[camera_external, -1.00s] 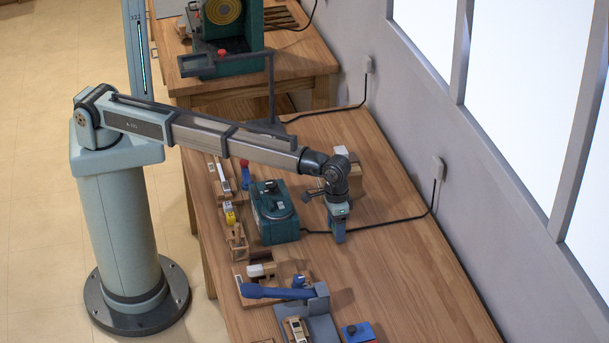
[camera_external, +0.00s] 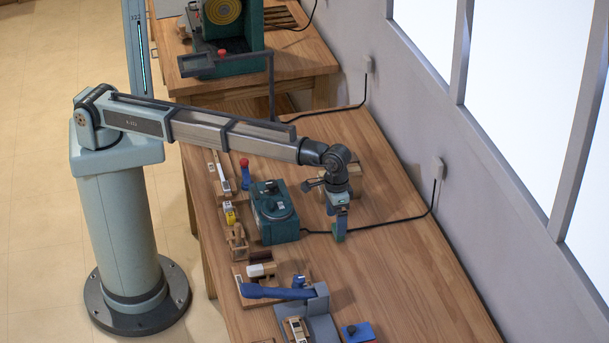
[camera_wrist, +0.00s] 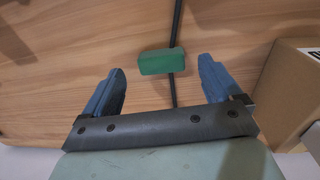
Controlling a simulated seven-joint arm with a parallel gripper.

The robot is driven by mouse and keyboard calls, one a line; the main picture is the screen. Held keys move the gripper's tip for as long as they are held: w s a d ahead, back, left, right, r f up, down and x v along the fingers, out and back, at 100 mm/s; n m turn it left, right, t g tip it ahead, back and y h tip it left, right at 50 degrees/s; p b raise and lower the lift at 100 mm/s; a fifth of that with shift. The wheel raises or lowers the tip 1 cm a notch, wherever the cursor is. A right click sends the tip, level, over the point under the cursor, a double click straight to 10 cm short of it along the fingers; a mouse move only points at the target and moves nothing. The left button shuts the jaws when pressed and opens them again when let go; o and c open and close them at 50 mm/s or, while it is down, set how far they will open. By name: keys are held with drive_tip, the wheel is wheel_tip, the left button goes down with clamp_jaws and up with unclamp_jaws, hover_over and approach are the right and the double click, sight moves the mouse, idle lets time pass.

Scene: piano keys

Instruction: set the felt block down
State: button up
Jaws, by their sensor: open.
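The felt block (camera_wrist: 161,62) is a small green block. In the wrist view it lies on the wooden bench beside or over a black cable, just beyond my fingertips and between their lines. My gripper (camera_wrist: 162,66) is open, with a blue finger on either side and clear space between each finger and the block. In the outside view my gripper (camera_external: 339,222) points down over the bench, and the green block (camera_external: 339,238) shows just under the fingertips. The exact gap between the fingertips and the block is hard to tell.
A cardboard box (camera_wrist: 291,88) stands close to my right finger in the wrist view. A teal machine (camera_external: 274,212) sits left of my gripper, its cable (camera_external: 395,221) running along the bench to the wall. Bare wood (camera_external: 410,270) lies open at the front right.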

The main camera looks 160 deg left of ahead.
sight(335, 226)
wheel_tip(335, 226, up, 8)
drive_tip(key=shift+s+r, duration=0.25)
drive_tip(key=shift+s, duration=0.05)
idle(0.5)
